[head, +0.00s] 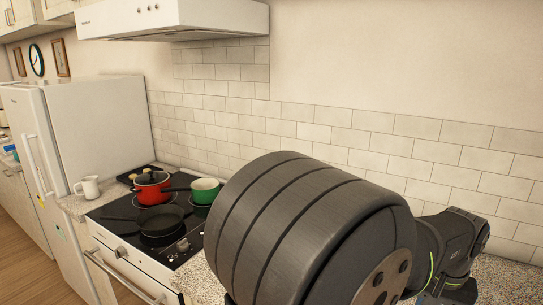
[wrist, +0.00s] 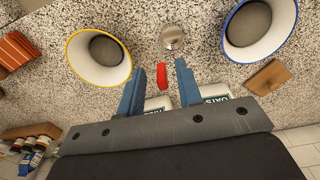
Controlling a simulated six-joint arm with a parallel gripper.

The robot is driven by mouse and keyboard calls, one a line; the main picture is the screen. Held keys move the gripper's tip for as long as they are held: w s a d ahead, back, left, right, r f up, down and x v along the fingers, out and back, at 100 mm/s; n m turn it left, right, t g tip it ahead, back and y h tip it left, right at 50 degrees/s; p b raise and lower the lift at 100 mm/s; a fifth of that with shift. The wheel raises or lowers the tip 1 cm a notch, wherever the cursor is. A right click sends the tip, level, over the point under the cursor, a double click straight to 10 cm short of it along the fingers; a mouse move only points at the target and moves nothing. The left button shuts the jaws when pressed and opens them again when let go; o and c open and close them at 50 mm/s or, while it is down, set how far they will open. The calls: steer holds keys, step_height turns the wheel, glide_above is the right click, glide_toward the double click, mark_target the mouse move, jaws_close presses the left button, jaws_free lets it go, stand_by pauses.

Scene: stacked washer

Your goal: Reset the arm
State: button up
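My gripper (wrist: 160,75) shows in the wrist view with its two blue fingers wide apart. No object touches both fingers. A red piece (wrist: 167,76) appears in the gap between the fingertips, against the speckled counter. I cannot tell how far it is from them. In the head view my own dark arm fills the lower middle and right, and the gripper is not visible there.
The wrist view shows a yellow-rimmed bowl (wrist: 79,68), a blue-rimmed bowl (wrist: 279,38), a round metallic item (wrist: 171,38) and a wooden block (wrist: 268,77) on the counter (wrist: 215,65). The head view shows a red pot (head: 153,189), green pot (head: 205,190) and black pan (head: 158,219) on the stove.

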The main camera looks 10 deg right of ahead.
steer(key=s+a+r, duration=0.1)
steer(key=s+r, duration=0.7)
steer(key=s, duration=0.4)
steer(key=w+a+f, duration=0.1)
steer(key=w, duration=1.6)
steer(key=w+a+f+n, duration=0.1)
steer(key=w+a, duration=0.1)
steer(key=w, duration=1.4)
steer(key=shift+w+a+f+n, duration=0.2)
steer(key=shift+w+n, duration=0.1)
steer(key=shift+w, duration=0.1)
